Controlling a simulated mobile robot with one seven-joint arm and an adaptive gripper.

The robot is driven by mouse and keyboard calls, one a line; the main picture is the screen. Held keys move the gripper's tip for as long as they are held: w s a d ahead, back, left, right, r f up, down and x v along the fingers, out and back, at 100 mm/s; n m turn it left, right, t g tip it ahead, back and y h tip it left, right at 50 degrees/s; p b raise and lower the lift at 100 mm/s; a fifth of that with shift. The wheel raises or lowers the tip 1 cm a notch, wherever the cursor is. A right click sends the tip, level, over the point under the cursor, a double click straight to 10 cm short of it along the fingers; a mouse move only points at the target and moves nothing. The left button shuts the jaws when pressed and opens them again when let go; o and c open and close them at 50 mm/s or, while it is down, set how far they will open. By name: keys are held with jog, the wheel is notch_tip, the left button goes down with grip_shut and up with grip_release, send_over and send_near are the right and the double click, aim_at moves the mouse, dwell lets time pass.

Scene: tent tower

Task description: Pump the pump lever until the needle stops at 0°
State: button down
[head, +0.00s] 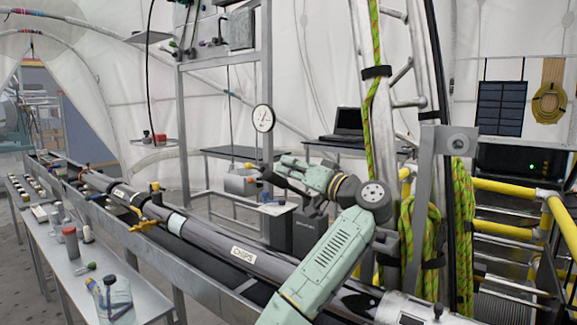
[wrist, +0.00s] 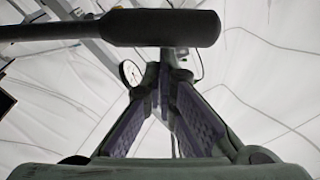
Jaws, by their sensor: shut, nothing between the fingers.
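A dark pump lever handle (wrist: 160,28) crosses the top of the wrist view, its thick rounded end to the right. My gripper (wrist: 166,65) is shut and empty, its two fingers meeting just below the handle in that picture. I cannot tell whether they touch it. A round white gauge (head: 263,118) hangs on a metal post in the head view. It also shows in the wrist view (wrist: 130,73), left of my fingertips. Its thin dark needle is too small to read exactly. In the head view, the lever is hard to separate from my wrist.
A long dark tube marked CHIPS (head: 242,254) runs diagonally below my arm. A metal bench (head: 60,250) with bottles and jars stands at left. A laptop (head: 347,122) sits on a table behind. Yellow rails (head: 503,188) and green ropes (head: 464,230) crowd the right.

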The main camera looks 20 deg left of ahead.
jog(key=shift+f, duration=0.1)
jog(key=s+a+f+n+g+b, duration=0.1)
jog(key=s+f+n+b, duration=0.3)
jog(key=f+b, duration=0.7)
jog(key=shift+s+a+n+y+b, duration=0.25)
jog(key=shift+n+b, duration=0.45)
jog(key=shift+b, duration=1.1)
jog(key=shift+a, duration=0.1)
